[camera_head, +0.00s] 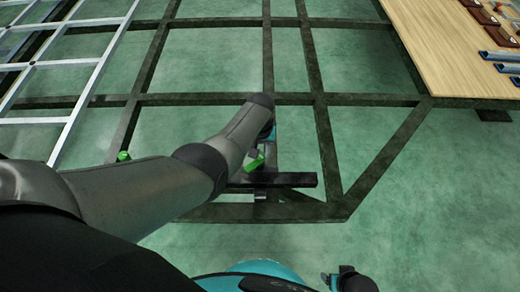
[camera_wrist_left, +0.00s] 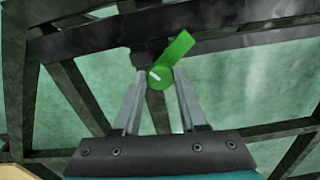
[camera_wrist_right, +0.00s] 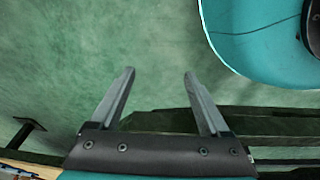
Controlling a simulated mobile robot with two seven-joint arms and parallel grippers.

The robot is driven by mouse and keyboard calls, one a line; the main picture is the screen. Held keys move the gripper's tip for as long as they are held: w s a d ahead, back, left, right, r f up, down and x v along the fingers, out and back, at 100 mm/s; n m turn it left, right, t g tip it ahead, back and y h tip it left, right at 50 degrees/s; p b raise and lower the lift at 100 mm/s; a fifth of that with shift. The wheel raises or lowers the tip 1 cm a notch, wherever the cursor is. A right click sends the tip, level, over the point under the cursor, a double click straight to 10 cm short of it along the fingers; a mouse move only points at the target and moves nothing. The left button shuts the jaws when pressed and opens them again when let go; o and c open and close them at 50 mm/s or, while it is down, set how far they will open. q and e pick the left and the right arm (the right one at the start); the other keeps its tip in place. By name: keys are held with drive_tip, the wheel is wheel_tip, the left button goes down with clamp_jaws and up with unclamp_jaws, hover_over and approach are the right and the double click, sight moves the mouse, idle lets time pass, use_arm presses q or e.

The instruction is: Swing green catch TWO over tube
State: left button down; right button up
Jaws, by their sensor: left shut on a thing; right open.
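The green catch (camera_head: 254,161) shows just beyond the short black bar at the front of the chassis frame, partly hidden by my left arm. In the left wrist view the green catch (camera_wrist_left: 181,47) has a round hub with a white mark and a flat lever slanting up to the right. My left gripper (camera_wrist_left: 160,76) is shut on the hub, one finger at each side. A dark tube (camera_wrist_left: 235,32) runs across behind the catch; the lever overlaps it in the picture, and contact is unclear. My right gripper (camera_wrist_right: 158,75) is open and empty over the floor.
Another green piece (camera_head: 124,156) sits on the frame at the left, beside my arm. The dark chassis frame (camera_head: 322,140) spreads across the green floor. A white ladder-like frame (camera_head: 90,85) is at upper left. A wooden table (camera_head: 450,45) with tools stands at upper right.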

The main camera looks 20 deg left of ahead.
use_arm(q)
drive_tip(key=n, duration=0.4)
drive_tip(key=shift+n+p, duration=0.3)
drive_tip(key=shift+p, duration=0.05)
drive_tip(key=n, duration=0.5)
use_arm(e)
drive_tip(key=shift+s+d+f, duration=0.65)
drive_tip(key=shift+s+f, duration=0.1)
use_arm(q)
drive_tip(key=shift+n, duration=0.3)
drive_tip(key=shift+c, duration=2.2)
unclamp_jaws()
use_arm(e)
drive_tip(key=shift+s, duration=0.1)
